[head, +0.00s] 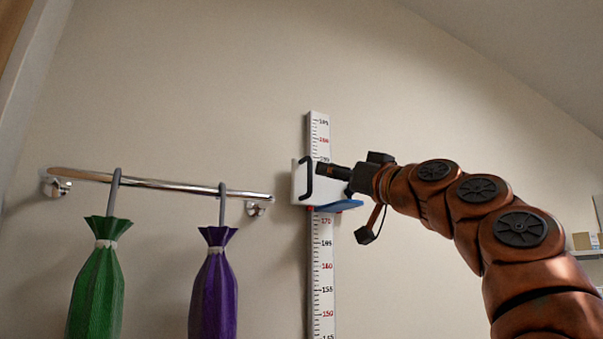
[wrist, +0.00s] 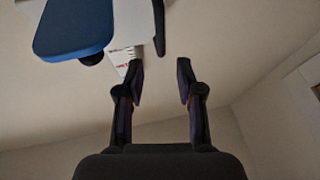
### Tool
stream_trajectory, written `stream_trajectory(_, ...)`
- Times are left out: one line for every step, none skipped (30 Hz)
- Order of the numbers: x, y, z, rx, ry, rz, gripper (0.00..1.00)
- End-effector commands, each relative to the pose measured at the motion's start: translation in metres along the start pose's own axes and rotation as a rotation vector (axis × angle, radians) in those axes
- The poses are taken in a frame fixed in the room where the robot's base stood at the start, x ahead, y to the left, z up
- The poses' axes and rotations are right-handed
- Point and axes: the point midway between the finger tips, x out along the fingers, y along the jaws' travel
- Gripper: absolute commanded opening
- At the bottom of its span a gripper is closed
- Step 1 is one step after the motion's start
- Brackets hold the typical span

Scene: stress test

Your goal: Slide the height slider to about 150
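The height scale (head: 322,255) is a white vertical strip on the wall with black and red numbers. The white slider (head: 300,186) sits on it, its lower edge a little above the 170 mark. It has a black bracket handle (head: 308,178) on its front and a blue plate (head: 337,206) at its base. My gripper (head: 333,171) is at slider height, just right of the handle in the head view. In the wrist view my gripper (wrist: 160,70) is open, with nothing between its fingertips. The handle (wrist: 159,28) and blue plate (wrist: 73,30) show above them; contact cannot be told.
A chrome rail (head: 160,183) on the wall left of the scale holds a green umbrella (head: 96,285) and a purple umbrella (head: 214,290). The wall below the slider, beside the scale, is clear. Boxes (head: 584,241) stand on a shelf far right.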

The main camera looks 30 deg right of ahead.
Motion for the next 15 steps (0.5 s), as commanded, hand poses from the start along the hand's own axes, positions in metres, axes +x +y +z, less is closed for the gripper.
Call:
stream_trajectory(0.003,0.001,-0.002,-0.002,0.004,0.001,0.37)
stream_trajectory(0.005,0.001,-0.003,-0.001,0.005,0.0,0.37)
stream_trajectory(0.01,0.001,-0.003,-0.001,0.004,-0.001,0.37)
stream_trajectory(0.014,0.0,-0.003,-0.001,0.003,-0.002,0.37)
stream_trajectory(0.018,0.0,-0.003,0.0,0.002,-0.003,0.37)
stream_trajectory(0.024,-0.001,-0.002,0.001,0.001,-0.004,0.37)
stream_trajectory(0.029,-0.001,-0.002,0.002,0.0,-0.005,0.37)
stream_trajectory(0.034,-0.001,-0.003,0.002,0.001,-0.005,0.37)
stream_trajectory(0.04,-0.001,-0.003,0.002,0.0,-0.005,0.37)
stream_trajectory(0.044,-0.002,-0.003,0.002,0.0,-0.005,0.37)
stream_trajectory(0.048,-0.002,-0.003,0.002,0.0,-0.006,0.37)
stream_trajectory(0.053,-0.002,-0.003,0.002,0.001,-0.006,0.37)
stream_trajectory(0.057,-0.002,-0.003,0.002,0.0,-0.006,0.37)
stream_trajectory(0.061,-0.002,-0.003,0.001,0.0,-0.006,0.37)
stream_trajectory(0.066,-0.002,-0.002,0.001,0.0,-0.005,0.37)
